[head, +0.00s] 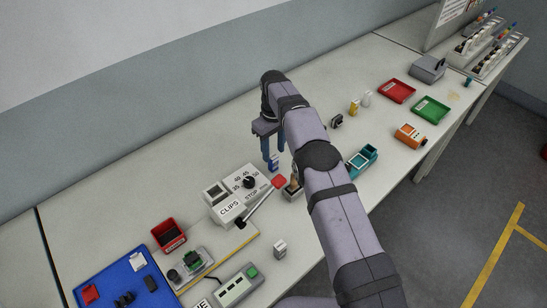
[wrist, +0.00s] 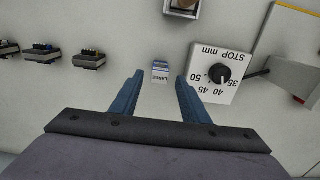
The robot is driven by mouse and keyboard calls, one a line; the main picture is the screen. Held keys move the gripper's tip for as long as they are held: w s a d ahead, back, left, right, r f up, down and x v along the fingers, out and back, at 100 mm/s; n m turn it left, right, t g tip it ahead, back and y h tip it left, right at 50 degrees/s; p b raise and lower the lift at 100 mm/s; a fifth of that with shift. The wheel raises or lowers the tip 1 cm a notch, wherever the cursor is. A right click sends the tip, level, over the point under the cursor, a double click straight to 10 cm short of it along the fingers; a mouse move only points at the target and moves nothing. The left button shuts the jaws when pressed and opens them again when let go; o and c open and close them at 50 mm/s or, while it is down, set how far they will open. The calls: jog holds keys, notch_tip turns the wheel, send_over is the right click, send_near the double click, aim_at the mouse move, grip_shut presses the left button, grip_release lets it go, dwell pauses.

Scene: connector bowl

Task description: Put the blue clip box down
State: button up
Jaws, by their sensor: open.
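The blue clip box (wrist: 161,72), small with a white label reading LARGE, rests on the pale bench in the wrist view. In the head view the box (head: 273,164) shows low by the fingertips, partly hidden. My gripper (wrist: 160,77) is open, with one blue finger on each side of the box and a visible gap to both. In the head view my gripper (head: 273,156) points down at the bench behind my arm. I cannot tell how far the fingertips are above the bench.
A white CLIPS unit with a dial (head: 249,182) and a red-ended lever (head: 278,181) stands close by. The dial unit (wrist: 220,73) is right of the fingers in the wrist view. Several small connectors (wrist: 89,59) lie left. Bare bench lies between.

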aim_at(276, 156)
notch_tip(276, 156, up, 8)
jog(key=p, duration=0.3)
jog(key=shift+r, duration=0.2)
jog(key=s+d+r+m, duration=0.5)
jog(key=s+d, duration=0.5)
jog(key=d, duration=0.2)
jog(key=s+d+f+m, duration=0.2)
jog(key=s+d, duration=0.1)
jog(key=s, duration=0.9)
jog(key=s+d+f+m, duration=0.2)
jog(key=s+d, duration=0.2)
jog(key=s, duration=0.8)
jog(key=shift+s+d+f, duration=0.2)
jog(key=shift+s+f, duration=0.05)
jog(key=shift+f, duration=0.05)
